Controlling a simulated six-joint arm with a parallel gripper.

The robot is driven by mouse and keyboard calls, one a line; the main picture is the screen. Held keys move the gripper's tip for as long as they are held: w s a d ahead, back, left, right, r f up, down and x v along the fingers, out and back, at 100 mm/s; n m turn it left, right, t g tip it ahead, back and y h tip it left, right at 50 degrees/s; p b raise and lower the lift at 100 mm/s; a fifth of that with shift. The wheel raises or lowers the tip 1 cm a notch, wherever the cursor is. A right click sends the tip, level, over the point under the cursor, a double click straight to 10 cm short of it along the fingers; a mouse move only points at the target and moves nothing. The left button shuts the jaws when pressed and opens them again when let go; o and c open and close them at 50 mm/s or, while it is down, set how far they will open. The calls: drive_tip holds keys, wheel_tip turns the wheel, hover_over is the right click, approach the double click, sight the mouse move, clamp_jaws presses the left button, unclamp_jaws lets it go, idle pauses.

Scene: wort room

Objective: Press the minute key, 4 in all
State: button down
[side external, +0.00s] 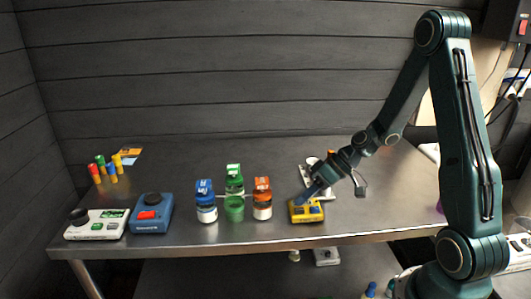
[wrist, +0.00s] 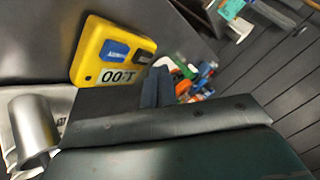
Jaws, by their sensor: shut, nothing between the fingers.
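The yellow timer (side external: 306,212) lies on the steel bench at the front, right of the bottles. In the wrist view, the timer (wrist: 105,55) shows a blue key (wrist: 115,50) with small blurred lettering, a dark key (wrist: 144,57) beside it and a display (wrist: 117,77) whose digits look like zeros and one more character. My gripper (side external: 306,195) is shut and empty, pointing down at the timer. Its fingertips also show in the wrist view (wrist: 158,72), at the edge of the timer near the dark key. I cannot tell whether they touch it.
Blue-, green- and orange-capped bottles (side external: 206,214) stand left of the timer. Farther left are a blue device (side external: 151,222) with a red key and a white device (side external: 97,231). A metal cylinder (wrist: 33,125) is close in the wrist view. The bench's front edge is near the timer.

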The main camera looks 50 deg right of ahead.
sight(304, 209)
drive_tip(key=shift+r, duration=2.5)
idle(1.0)
wheel_tip(304, 209, up, 4)
drive_tip(key=shift+f, duration=0.1)
idle(0.4)
drive_tip(key=shift+f, duration=0.2)
drive_tip(key=shift+f, duration=4.2)
drive_tip(key=shift+f, duration=0.4)
